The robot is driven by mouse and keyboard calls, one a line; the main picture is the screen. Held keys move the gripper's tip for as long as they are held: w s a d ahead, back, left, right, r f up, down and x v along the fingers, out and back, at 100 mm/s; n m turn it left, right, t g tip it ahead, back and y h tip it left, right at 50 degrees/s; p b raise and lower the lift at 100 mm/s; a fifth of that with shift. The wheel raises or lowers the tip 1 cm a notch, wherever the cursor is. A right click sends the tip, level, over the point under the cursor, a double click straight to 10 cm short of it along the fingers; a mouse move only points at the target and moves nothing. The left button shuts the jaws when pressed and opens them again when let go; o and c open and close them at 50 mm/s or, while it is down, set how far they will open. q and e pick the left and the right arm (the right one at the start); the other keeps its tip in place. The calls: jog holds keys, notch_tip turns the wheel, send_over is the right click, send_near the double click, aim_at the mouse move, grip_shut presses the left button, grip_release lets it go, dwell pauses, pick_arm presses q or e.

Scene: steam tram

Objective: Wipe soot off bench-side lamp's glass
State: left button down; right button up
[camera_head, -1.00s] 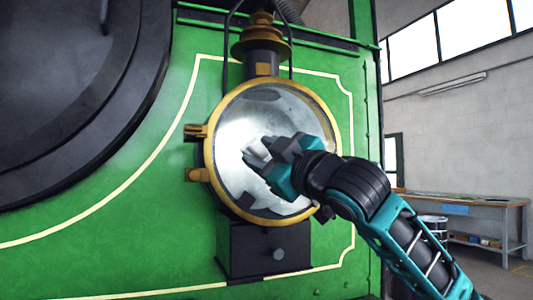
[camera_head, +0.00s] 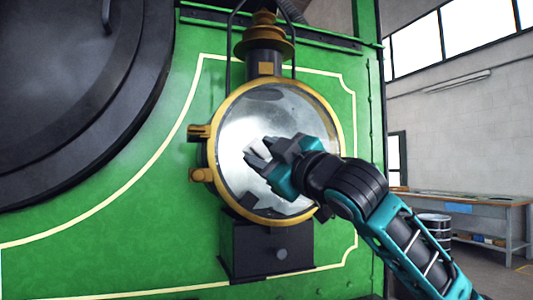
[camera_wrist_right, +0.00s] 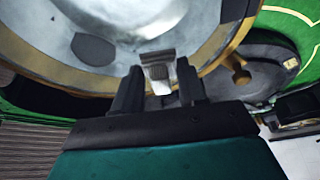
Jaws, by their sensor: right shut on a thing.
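The lamp (camera_head: 262,85) has a round glass (camera_head: 237,135) in a brass rim and is fixed to the green engine front. A darker patch shows low on the glass and a fainter grey one near its top. In the right wrist view, a dark oval patch (camera_wrist_right: 92,48) lies on the glass (camera_wrist_right: 150,15). My right gripper (camera_head: 264,158) is in front of the glass, shut on a small pale wiping pad (camera_head: 262,147). The pad also shows between the fingers in the right wrist view (camera_wrist_right: 160,70). I cannot tell whether it touches the glass. My left gripper is out of view.
The black smokebox door (camera_head: 70,90) is at the left. A workbench (camera_head: 470,200) stands by the wall at the right, with a drum (camera_head: 436,228) near it. A black box (camera_head: 265,250) sits under the lamp. Brass hinges stick out left of the rim.

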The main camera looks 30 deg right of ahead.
jog(key=shift+w+d, duration=0.15)
jog(key=shift+w, duration=0.35)
